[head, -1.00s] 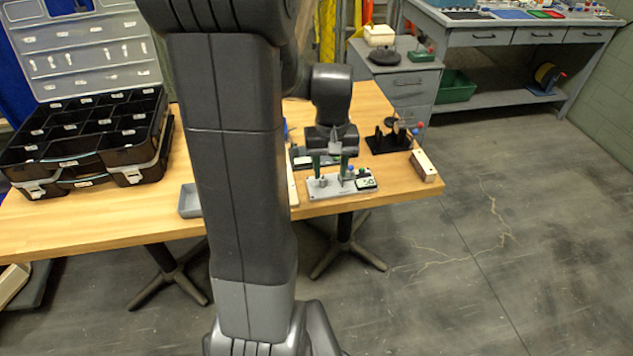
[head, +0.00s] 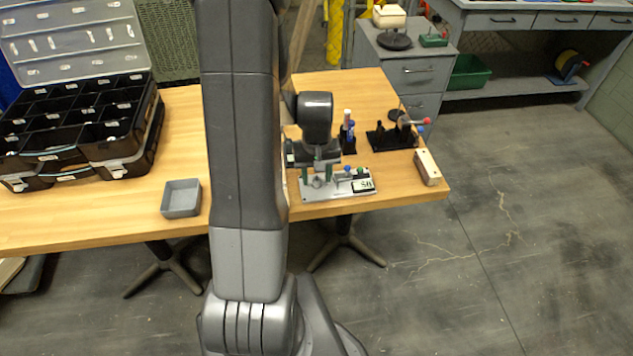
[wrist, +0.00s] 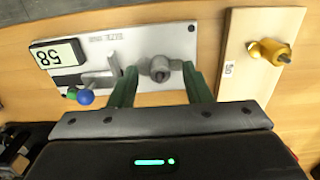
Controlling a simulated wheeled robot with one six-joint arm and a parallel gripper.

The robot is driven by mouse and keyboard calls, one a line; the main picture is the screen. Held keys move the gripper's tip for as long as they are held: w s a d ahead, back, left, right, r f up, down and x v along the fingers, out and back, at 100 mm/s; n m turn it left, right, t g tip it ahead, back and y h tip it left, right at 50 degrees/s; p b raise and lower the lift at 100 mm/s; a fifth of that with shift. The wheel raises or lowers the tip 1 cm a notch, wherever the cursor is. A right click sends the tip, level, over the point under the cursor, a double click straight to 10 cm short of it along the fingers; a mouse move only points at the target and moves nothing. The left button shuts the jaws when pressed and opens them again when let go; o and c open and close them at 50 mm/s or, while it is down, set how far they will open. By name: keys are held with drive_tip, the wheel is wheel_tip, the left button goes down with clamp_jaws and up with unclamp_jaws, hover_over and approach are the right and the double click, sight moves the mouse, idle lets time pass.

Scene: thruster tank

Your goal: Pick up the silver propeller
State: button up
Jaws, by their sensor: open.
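The silver propeller (wrist: 160,70) is a small grey metal piece with a round hub, on a light grey plate (wrist: 160,40) marked 58. In the head view the plate (head: 350,190) lies near the table's front edge, and the propeller (head: 318,182) shows small at its left part. My gripper (wrist: 160,85) is open, with one green finger on each side of the propeller. I cannot tell whether the fingers touch it. In the head view my gripper (head: 318,176) is low over the plate. My wrist hides part of the plate's back.
A yellow propeller (wrist: 270,52) sits on a wooden board beside the plate. Blue and green knobs (wrist: 85,97) stand near one finger. A grey tray (head: 181,198) and a black organizer (head: 80,130) are left. A wooden block (head: 427,168) is right.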

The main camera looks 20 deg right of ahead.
drive_tip(key=shift+f, duration=0.15)
clamp_jaws()
wheel_tip(320, 180, up, 10)
idle(0.7)
drive_tip(key=shift+p, duration=0.35)
